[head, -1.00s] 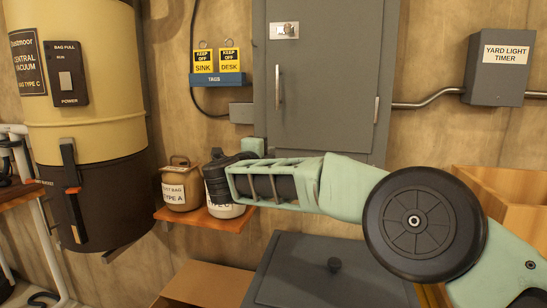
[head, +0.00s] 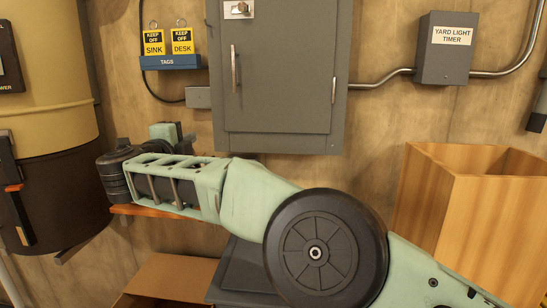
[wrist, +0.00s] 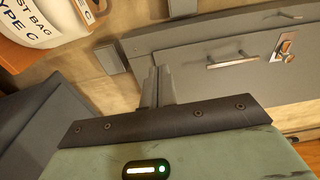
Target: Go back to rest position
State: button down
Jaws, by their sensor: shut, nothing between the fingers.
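My arm stretches across the head view from the lower right to the left, in front of the wall below the grey cabinet. The fingers of my gripper are hidden in the head view. In the wrist view my gripper (wrist: 158,82) shows its two fingers together, shut and empty. Past the fingers is the grey cabinet (wrist: 230,55), which also shows in the head view (head: 285,90); I see no contact with it. A white dust bag container marked type C (wrist: 62,25) is at the wrist view's upper left, apart from the fingers.
An orange shelf (head: 152,211) is partly hidden behind my arm. The vacuum canister (head: 45,190) stands at left. A wooden box (head: 470,210) is at right, a cardboard box (head: 175,277) below. A yard light timer box (head: 448,62) and the tag rack (head: 170,62) hang on the wall.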

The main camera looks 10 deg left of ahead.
jog(key=s+a+r+n+g+y, duration=0.45)
jog(key=s+r+n+y, duration=0.35)
jog(key=n+y, duration=0.6)
jog(key=s+d+f+n+g+h, duration=0.4)
jog(key=s+d+f, duration=0.4)
jog(key=d, duration=0.7)
jog(key=s+d+f+n+g+h, duration=0.4)
jog(key=s+d+f, duration=0.4)
jog(key=s+d, duration=0.4)
jog(key=s+d+f+n+g+h, duration=0.3)
jog(key=s+d+f, duration=0.5)
jog(key=d, duration=1.1)
jog(key=s+n+g, duration=0.1)
jog(key=s+g, duration=0.1)
jog(key=shift+f+g+h, duration=0.35)
jog(key=shift+f+h, duration=0.05)
